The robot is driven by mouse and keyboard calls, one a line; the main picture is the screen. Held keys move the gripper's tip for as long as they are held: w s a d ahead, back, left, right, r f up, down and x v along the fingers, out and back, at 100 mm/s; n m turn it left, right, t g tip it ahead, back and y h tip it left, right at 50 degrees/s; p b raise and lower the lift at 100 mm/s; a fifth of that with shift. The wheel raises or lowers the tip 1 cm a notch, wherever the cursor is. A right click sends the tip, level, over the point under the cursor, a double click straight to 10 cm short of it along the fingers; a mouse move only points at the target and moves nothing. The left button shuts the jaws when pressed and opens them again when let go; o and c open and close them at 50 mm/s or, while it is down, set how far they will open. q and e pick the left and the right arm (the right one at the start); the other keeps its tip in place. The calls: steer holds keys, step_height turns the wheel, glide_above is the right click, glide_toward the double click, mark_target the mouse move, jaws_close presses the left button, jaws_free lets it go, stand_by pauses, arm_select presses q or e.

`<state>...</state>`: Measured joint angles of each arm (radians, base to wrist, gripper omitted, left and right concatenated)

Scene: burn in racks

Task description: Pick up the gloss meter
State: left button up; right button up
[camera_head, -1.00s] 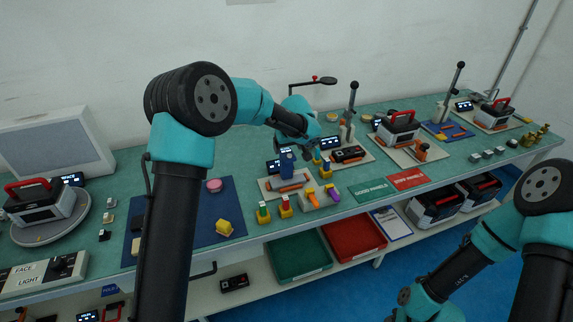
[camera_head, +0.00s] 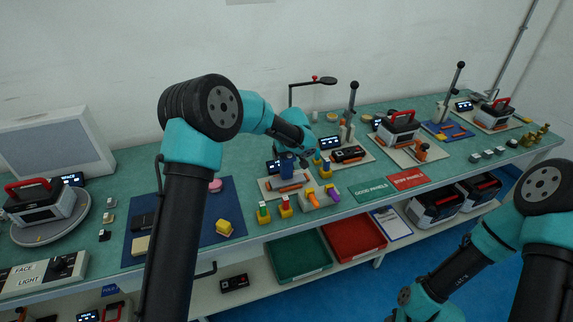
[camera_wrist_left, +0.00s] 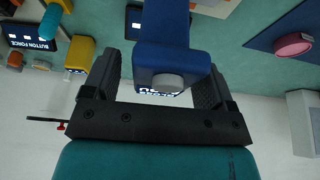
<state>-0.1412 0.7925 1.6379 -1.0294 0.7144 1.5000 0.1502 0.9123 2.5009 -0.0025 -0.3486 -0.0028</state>
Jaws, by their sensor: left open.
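A blue upright device (camera_head: 287,167) with a grey round knob on its end stands at the middle of the bench; I take it for the gloss meter, though I read no name on it. It also shows large in the left wrist view (camera_wrist_left: 172,58). My left gripper (camera_wrist_left: 163,82) is open, with its two dark fingers on either side of the blue device and gaps visible beside it. In the head view my left wrist hides the fingers and part of the area behind the device. My right arm hangs low at the right, its gripper outside the picture.
A yellow-and-blue piece (camera_wrist_left: 78,52) and a button force display (camera_wrist_left: 30,38) are nearby. Yellow, red and green blocks (camera_head: 285,206) sit at the front edge. A blue mat (camera_head: 190,225) with a pink disc (camera_head: 215,186) lies left.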

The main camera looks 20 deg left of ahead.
arm_select(q)
steer(key=shift+c, duration=0.4)
steer(key=c, duration=1.1)
steer(key=shift+r, duration=0.15)
step_height(320, 180, up, 10)
steer(key=shift+f, duration=0.1)
